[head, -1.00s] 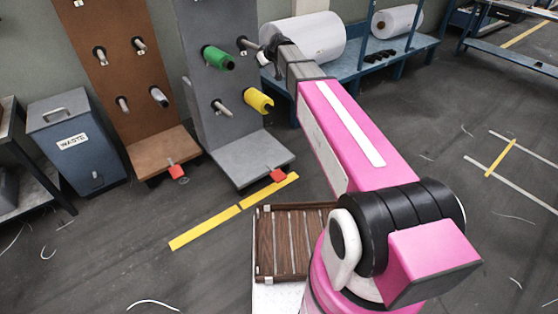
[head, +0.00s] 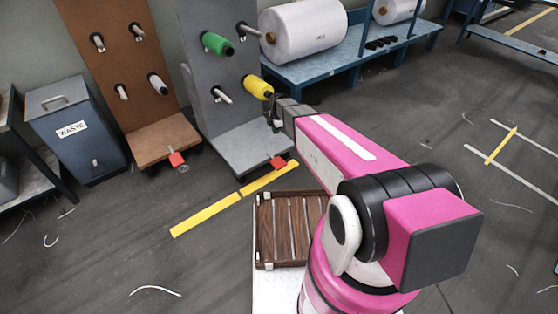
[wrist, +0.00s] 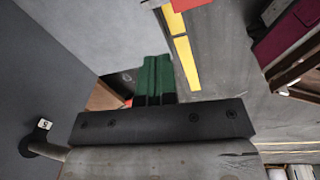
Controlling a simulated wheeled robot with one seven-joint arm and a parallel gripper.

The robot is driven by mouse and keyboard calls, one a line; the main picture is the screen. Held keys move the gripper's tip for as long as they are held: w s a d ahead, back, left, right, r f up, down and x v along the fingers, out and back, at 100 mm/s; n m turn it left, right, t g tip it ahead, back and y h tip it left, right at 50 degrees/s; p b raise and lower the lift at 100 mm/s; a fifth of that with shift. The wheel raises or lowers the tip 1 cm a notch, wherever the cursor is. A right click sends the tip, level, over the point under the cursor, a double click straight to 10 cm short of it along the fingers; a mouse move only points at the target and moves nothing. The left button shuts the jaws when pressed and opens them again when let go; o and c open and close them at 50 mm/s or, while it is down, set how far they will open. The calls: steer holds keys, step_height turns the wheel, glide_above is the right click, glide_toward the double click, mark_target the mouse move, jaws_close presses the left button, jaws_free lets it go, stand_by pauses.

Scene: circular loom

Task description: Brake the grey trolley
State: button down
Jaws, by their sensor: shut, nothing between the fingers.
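The grey trolley (head: 211,76) is an upright grey panel with pegs and a flat grey foot (head: 243,150). It carries a green bobbin (head: 217,43) and a yellow bobbin (head: 258,87). A red pedal (head: 278,163) sits at the foot's front edge and shows at the top of the wrist view (wrist: 189,4). My gripper (head: 276,124) hangs above the foot, just below and right of the yellow bobbin, apart from the pedal. In the wrist view its green fingers (wrist: 153,78) are together and empty. The bobbin's side facing my wrist is partly hidden in the head view.
A similar brown trolley (head: 115,50) with its own red pedal (head: 177,159) stands left. A waste bin (head: 75,130) is farther left. A blue bench (head: 330,73) with white rolls is behind right. Yellow floor tape (head: 207,212) runs before the trolleys. A slatted wooden tray (head: 283,195) is nearer me.

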steer(key=n+g+h, duration=0.1)
steer(key=n, duration=0.1)
glide_above(279, 162)
step_height(279, 162, down, 5)
steer(key=shift+r, duration=0.1)
step_height(279, 162, down, 14)
stand_by(0.6)
